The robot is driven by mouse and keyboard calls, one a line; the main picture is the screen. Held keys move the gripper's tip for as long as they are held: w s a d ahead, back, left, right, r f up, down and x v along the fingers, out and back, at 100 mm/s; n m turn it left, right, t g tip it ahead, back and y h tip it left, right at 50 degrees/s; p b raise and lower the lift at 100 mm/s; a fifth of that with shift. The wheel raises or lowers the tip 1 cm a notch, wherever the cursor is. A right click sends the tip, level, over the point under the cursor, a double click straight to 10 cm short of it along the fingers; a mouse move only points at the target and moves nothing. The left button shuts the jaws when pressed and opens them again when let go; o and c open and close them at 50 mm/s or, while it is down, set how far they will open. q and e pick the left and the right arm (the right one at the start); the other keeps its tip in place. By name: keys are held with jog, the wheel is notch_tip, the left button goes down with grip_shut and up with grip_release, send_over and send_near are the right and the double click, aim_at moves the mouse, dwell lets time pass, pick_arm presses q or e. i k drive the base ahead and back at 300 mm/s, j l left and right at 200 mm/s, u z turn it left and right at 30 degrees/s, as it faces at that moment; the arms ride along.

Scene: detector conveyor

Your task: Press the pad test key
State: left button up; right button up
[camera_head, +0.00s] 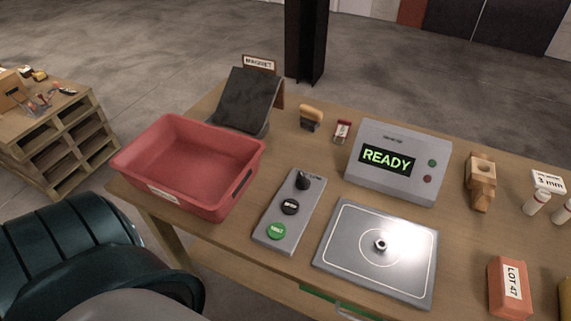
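A grey key box (290,212) lies on the wooden table, in front of the display unit's left side. It carries a round green key (277,231) at its near end, a round black key (290,207) in the middle and a black knob (303,181) at the far end. The lettering on the keys is too small to read surely. To its right is a flat grey pad (340,258) with a white ring, and a small metal ring-shaped piece (380,244) sits at its centre. The display unit (407,137) behind shows READY in green. Neither gripper is in view.
A red tray (165,188) stands left of the key box. A dark sloped chute (243,97) with a MAGNET sign (258,62) stands behind it. A LOT 47 block (503,290), a wooden piece (481,186) and small white bottles (537,202) are at right.

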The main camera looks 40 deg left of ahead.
aim_at(276, 231)
jog(key=i+j+u, duration=0.1)
jog(key=u, duration=0.4)
jog(key=i+j+u, duration=0.15)
jog(key=u, duration=0.3)
jog(key=j, duration=0.1)
